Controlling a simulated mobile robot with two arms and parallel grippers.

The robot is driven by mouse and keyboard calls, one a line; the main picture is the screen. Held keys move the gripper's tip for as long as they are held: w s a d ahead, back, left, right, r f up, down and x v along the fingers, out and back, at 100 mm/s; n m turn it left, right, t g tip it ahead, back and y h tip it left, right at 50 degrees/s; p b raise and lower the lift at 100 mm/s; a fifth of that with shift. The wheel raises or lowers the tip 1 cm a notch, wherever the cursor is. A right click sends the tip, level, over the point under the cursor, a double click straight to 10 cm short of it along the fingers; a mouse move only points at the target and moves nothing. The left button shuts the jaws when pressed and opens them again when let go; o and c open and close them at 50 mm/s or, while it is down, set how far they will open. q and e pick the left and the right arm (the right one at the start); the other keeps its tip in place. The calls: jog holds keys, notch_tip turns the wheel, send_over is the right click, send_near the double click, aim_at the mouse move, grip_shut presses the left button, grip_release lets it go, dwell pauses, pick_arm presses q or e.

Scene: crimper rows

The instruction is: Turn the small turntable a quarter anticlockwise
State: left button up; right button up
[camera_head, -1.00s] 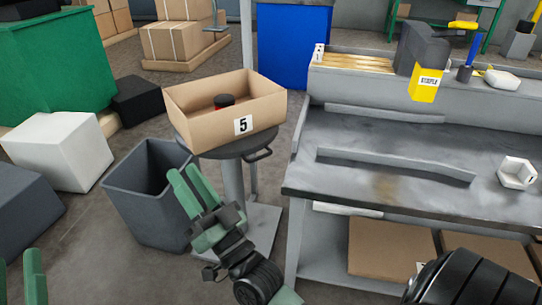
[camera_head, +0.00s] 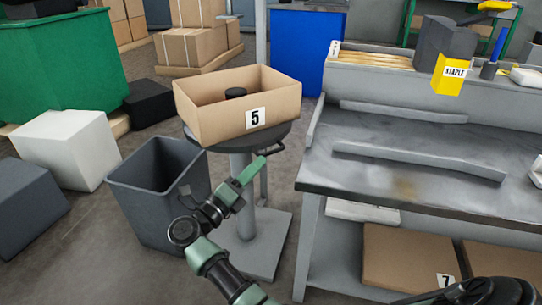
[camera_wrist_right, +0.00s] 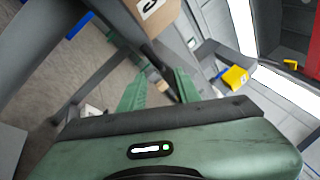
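My right gripper (camera_head: 261,162) has green fingertips close to the handle; contact cannot be told. In the right wrist view its fingers (camera_wrist_right: 158,80) are apart, with nothing visibly held. The box corner (camera_wrist_right: 158,14) shows above them. My left gripper is not in view.
A grey bin (camera_head: 150,200) stands left of the post. A grey workbench (camera_head: 420,165) with raised strips is close on the right. A white block (camera_head: 65,145), a dark box (camera_head: 150,103) and a green container (camera_head: 60,65) are further left.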

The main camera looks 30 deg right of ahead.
aim_at(271, 152)
jog(key=b+x, duration=0.1)
jog(key=x, duration=0.6)
jog(key=shift+r, duration=0.1)
grip_shut()
dwell(1.2)
